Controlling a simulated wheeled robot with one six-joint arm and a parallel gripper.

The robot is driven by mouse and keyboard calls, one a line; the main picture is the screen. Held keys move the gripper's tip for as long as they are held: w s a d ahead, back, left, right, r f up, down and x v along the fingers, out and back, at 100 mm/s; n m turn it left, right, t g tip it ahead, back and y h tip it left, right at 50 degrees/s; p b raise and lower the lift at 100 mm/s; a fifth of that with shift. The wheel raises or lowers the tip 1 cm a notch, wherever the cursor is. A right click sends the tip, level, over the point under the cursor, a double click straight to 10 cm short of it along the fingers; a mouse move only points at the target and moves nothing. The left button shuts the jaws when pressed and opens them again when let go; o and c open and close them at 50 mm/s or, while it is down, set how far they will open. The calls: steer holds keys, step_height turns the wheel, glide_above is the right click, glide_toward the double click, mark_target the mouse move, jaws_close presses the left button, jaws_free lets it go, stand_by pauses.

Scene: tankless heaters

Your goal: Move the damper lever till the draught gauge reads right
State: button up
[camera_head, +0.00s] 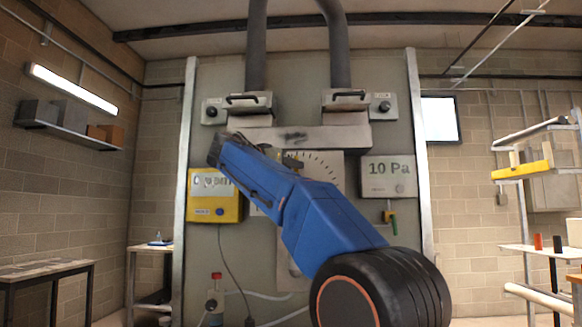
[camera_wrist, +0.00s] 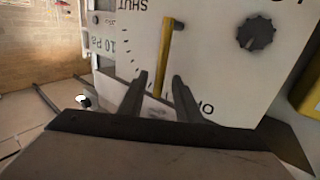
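The damper lever (camera_wrist: 167,50) is a yellow bar over a white dial plate (camera_wrist: 215,60), which appears upside down in the wrist view. SHUT shows by one end of its scale; the lettering near my fingers is partly hidden. My gripper (camera_wrist: 160,77) is open, its dark fingers on either side of the lever's near part, with gaps visible. I cannot tell whether either finger touches it. The draught gauge (camera_head: 389,177) reads 10 Pa; it also shows in the wrist view (camera_wrist: 104,42). My blue arm hides much of the dial in the head view.
A yellow ppm meter (camera_head: 215,208) hangs left of the dial, its reading partly hidden. A dark knob (camera_wrist: 255,33) sits on the plate beside the lever. Two dampered pipe boxes (camera_head: 248,105) (camera_head: 352,102) stand above. Tables and shelves line both sides.

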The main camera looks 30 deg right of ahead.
steer(key=shift+d, duration=0.2)
jaws_close()
steer(key=d+m+y, duration=0.1)
steer(key=s+d+m+y, duration=0.1)
steer(key=m, duration=0.1)
steer(key=shift+s+d, duration=0.2)
steer(key=shift+s, duration=0.05)
stand_by(0.3)
